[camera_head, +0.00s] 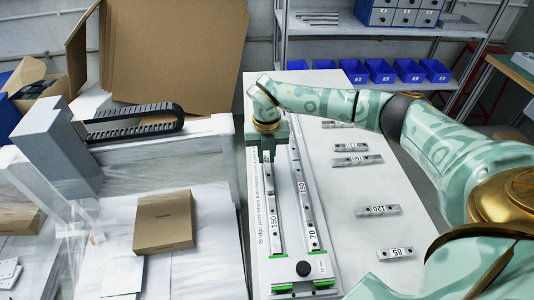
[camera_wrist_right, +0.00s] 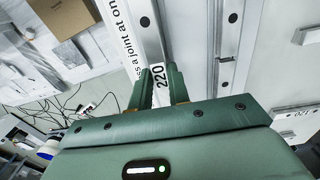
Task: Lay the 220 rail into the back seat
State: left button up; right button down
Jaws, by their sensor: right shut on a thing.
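The 220 rail (camera_wrist_right: 158,74) is a pale bar with dark holes, gripped between the two green fingers of my right gripper (camera_wrist_right: 160,88). In the head view my right gripper (camera_head: 266,142) is at the far end of the left-hand row on the long fixture (camera_head: 291,268), mostly hidden by its own wrist. The held rail runs along that row, but I cannot tell whether it rests on the seat. A 150 rail (camera_head: 274,232) lies in the same row, nearer the front. The right-hand row holds a 130 rail (camera_head: 302,196) and a 70 rail (camera_head: 313,237). My left gripper is not visible.
Several loose rails lie on the white table right of the fixture, including a 120 rail (camera_head: 378,211) and an 85 rail (camera_head: 396,253). A cardboard box (camera_head: 163,222) sits at left, near a black cable chain (camera_head: 135,122). Blue bins (camera_head: 381,71) stand behind.

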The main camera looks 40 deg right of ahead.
aim_at(267, 158)
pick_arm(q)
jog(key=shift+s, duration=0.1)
pick_arm(e)
jog(key=shift+f, duration=0.55)
jog(key=c, duration=1.3)
grip_release()
jog(key=shift+o, duration=0.2)
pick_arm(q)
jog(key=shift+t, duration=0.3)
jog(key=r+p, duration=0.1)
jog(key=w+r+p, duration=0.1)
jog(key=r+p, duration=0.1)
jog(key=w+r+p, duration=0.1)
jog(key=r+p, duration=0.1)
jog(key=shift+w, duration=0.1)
pick_arm(e)
notch_tip(267, 158, up, 16)
jog(key=shift+r, duration=0.15)
pick_arm(q)
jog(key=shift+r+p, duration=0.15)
jog(key=shift+p, duration=0.15)
pick_arm(e)
jog(key=shift+r, duration=0.1)
